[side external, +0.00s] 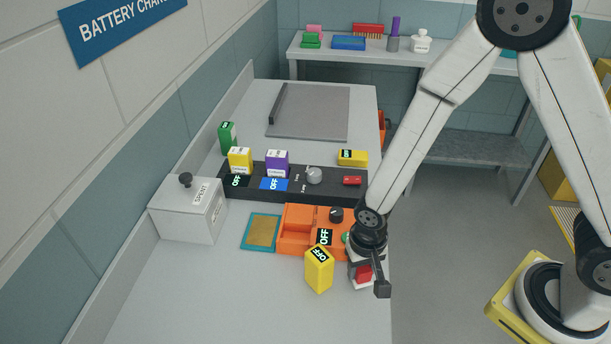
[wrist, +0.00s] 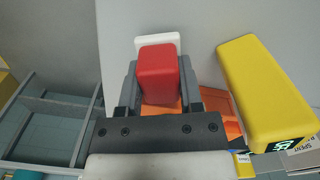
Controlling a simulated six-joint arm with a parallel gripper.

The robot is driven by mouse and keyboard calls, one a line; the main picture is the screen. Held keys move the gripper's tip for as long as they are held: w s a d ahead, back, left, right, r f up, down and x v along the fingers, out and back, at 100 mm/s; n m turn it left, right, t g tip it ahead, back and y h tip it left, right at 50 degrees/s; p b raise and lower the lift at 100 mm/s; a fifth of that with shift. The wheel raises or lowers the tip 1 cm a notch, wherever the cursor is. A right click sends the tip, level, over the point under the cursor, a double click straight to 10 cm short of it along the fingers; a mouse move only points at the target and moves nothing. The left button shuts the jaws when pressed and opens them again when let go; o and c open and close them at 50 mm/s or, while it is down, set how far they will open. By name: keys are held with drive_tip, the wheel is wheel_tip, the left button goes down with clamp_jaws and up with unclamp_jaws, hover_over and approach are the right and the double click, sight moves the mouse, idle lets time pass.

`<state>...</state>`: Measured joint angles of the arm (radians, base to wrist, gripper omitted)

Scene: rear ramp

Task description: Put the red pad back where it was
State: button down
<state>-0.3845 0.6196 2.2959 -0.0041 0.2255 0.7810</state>
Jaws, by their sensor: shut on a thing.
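The red pad (side external: 364,272) is at the front right of the worktop, partly hidden by my gripper (side external: 366,268). In the wrist view, the red pad (wrist: 158,72) is a rounded block between the two grey fingers of my gripper (wrist: 158,88), which is shut on it. A white piece (side external: 364,284) shows just below the pad, and it shows beyond the pad in the wrist view (wrist: 158,39). I cannot tell whether pad and white piece touch.
A yellow battery (side external: 319,270) stands upright close left of my gripper. An orange unit (side external: 296,226) is just behind. A teal-edged mat (side external: 247,232), a grey SPENT box (side external: 186,218) and a black charger strip (side external: 330,190) lie farther off. The front left worktop is clear.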

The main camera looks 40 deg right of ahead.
drive_tip(key=shift+f, duration=0.45)
drive_tip(key=shift+f, duration=0.15)
drive_tip(key=shift+c, duration=1.3)
unclamp_jaws()
drive_tip(key=shift+r, duration=6.15)
